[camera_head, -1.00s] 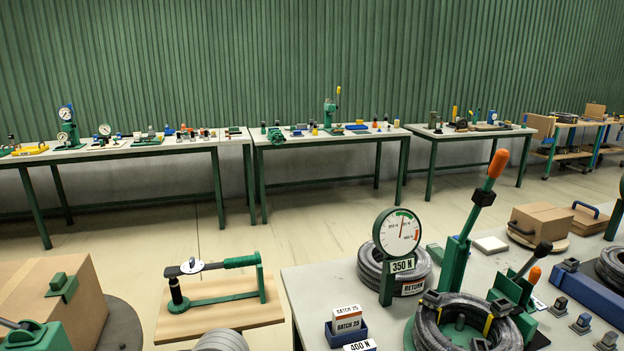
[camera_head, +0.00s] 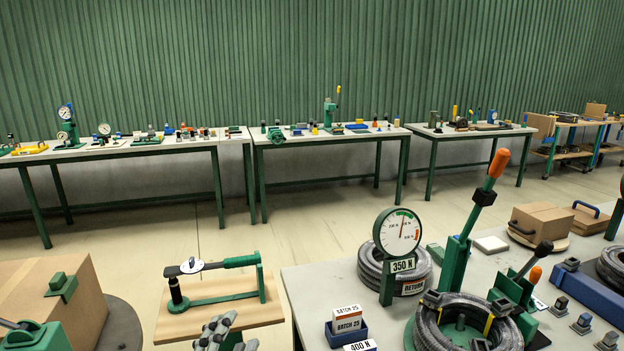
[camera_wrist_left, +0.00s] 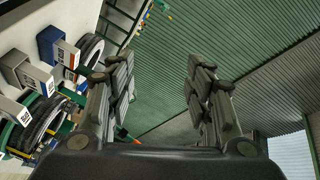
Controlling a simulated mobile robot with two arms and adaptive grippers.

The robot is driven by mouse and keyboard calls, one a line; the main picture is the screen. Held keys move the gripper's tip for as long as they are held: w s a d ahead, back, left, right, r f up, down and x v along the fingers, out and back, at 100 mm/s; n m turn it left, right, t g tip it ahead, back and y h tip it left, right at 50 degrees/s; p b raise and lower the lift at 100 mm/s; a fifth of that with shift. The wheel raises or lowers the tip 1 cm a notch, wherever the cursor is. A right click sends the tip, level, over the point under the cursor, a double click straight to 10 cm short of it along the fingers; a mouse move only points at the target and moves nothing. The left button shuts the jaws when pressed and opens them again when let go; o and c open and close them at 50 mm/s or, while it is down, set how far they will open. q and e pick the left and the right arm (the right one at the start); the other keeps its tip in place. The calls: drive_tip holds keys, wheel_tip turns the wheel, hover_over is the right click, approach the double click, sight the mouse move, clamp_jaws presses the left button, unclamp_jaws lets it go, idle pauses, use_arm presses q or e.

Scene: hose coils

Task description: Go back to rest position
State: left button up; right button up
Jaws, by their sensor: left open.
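My left gripper (camera_head: 218,330) shows at the bottom edge of the head view, left of the near table, with grey jointed fingers pointing up. In the left wrist view the same gripper (camera_wrist_left: 163,85) has its two fingers wide apart with nothing between them. Behind the fingers are the green ribbed wall (camera_wrist_left: 215,35) and the floor. My right gripper is not in view.
The near table (camera_head: 310,290) holds a black hose coil (camera_head: 465,322) in a green clamp fixture, another coil (camera_head: 371,268) behind a 350 N dial gauge (camera_head: 397,232), and label boxes (camera_head: 347,322). A wooden board with a green press (camera_head: 222,300) and a cardboard box (camera_head: 40,300) are left.

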use_arm(q)
drive_tip(key=s+a+f+n+g+y, duration=0.1)
drive_tip(key=s+a+f+n+g, duration=0.25)
drive_tip(key=f, duration=0.45)
drive_tip(key=s+a+f+n+g+y, duration=0.15)
drive_tip(key=s+f+n+g, duration=0.3)
drive_tip(key=f, duration=0.45)
drive_tip(key=s+a+f+n+g, duration=0.1)
drive_tip(key=s+f+n+g, duration=0.15)
drive_tip(key=s+f, duration=0.4)
drive_tip(key=s+a+f+n+g, duration=0.1)
drive_tip(key=s+f+g, duration=0.25)
drive_tip(key=s, duration=0.55)
wheel_tip(320, 180, down, 26)
drive_tip(key=s+g, duration=0.1)
drive_tip(key=s, duration=0.1)
drive_tip(key=s+a+f+g, duration=0.1)
drive_tip(key=s+a+f, duration=0.2)
drive_tip(key=s+f, duration=1.2)
drive_tip(key=shift+s+g, duration=0.3)
drive_tip(key=shift+s, duration=0.45)
